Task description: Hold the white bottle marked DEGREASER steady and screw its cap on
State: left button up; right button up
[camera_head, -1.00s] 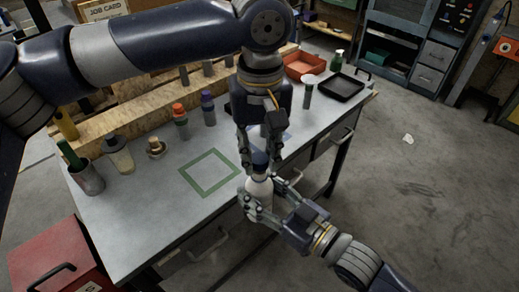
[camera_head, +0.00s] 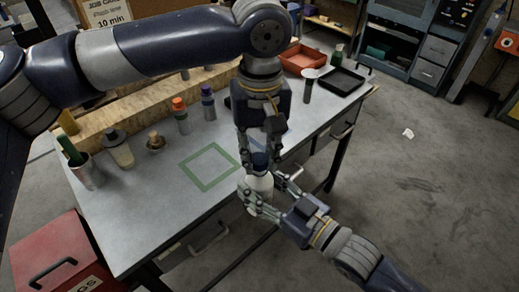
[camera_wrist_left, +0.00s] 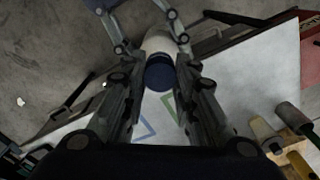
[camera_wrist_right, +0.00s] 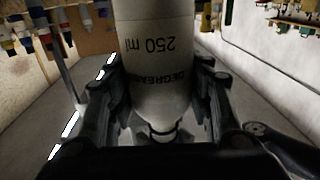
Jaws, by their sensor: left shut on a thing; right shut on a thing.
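The white bottle (camera_head: 260,185) stands upright in the air near the table's front edge. My right gripper (camera_head: 262,194) is shut around its body from the lower right. In the right wrist view the bottle (camera_wrist_right: 158,55) shows "DEGREASER" and "250 ml" upside down between the fingers. A dark blue cap (camera_head: 260,161) is at the bottle's top. My left gripper (camera_head: 258,155) points down from above and is shut on the cap. In the left wrist view the cap (camera_wrist_left: 159,75) lies between the finger ends, in line with the white bottle (camera_wrist_left: 158,42). The thread between them is hidden.
A green square outline (camera_head: 209,167) on the grey table is empty. Behind it stand an orange-capped bottle (camera_head: 181,117) and a purple-capped bottle (camera_head: 208,104). A cup (camera_head: 84,170) is at the left. A red tray (camera_head: 303,58) and a black tray (camera_head: 342,82) are at the back.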

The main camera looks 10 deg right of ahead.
pick_arm(q)
jog(key=shift+f, duration=0.35)
